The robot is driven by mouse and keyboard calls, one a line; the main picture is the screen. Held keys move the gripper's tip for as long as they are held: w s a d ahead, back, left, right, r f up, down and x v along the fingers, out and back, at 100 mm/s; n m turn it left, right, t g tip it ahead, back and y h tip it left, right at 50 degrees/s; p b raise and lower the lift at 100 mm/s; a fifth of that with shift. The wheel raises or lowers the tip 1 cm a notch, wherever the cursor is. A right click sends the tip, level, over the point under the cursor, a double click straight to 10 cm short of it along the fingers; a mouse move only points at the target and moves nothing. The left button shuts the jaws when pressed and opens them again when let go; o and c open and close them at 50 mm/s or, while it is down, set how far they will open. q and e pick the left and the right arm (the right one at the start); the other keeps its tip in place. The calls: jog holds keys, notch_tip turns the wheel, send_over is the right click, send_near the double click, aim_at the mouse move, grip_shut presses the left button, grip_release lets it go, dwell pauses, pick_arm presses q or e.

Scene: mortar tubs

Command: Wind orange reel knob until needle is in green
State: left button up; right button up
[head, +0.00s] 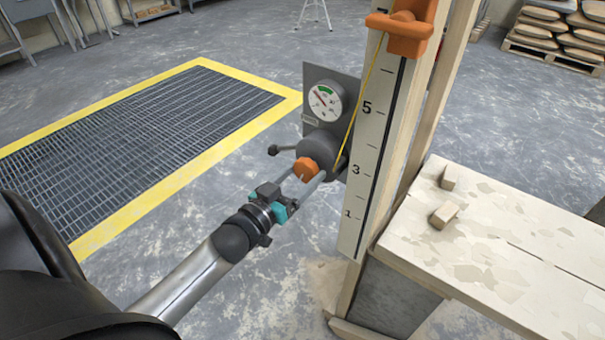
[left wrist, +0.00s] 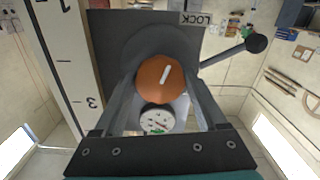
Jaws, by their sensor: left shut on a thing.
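The orange reel knob (head: 299,171) sits on the front of the dark grey reel (head: 315,148). It shows with a white line mark in the left wrist view (left wrist: 157,84). My left gripper (head: 307,169) is shut on the knob, one finger on each side. The round gauge (head: 325,101) is on the dark plate above the reel, with a green band at its top. Its red needle appears to point up and left, outside the green, but is small. The gauge shows upside down in the left wrist view (left wrist: 156,121). My right gripper is in neither view.
A lever with a black ball (head: 273,150) sticks out beside the reel, near a LOCK label (left wrist: 197,19). A yellow cord runs up the numbered scale (head: 367,150) to an orange block (head: 402,35). A pale bench (head: 500,250) stands at right.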

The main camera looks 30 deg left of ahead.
pick_arm(q)
jog(key=c, duration=0.3)
jog(key=shift+r+m+p, duration=0.1)
jog(key=shift+m+p, duration=0.3)
jog(key=shift+m, duration=0.1)
jog(key=m+p, duration=0.2)
jog(key=m, duration=0.2)
jog(key=shift+m+p, duration=0.4)
jog(key=m, duration=0.2)
jog(key=shift+m+p, duration=0.3)
jog(key=shift+p, duration=0.1)
jog(key=shift+a+m+p, duration=0.1)
jog(key=shift+m+p, duration=0.2)
jog(key=shift+m, duration=1.3)
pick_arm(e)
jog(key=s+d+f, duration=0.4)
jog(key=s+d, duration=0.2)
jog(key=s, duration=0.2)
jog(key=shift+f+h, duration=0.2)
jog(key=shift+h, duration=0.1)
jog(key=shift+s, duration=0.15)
pick_arm(q)
jog(key=o, duration=1.3)
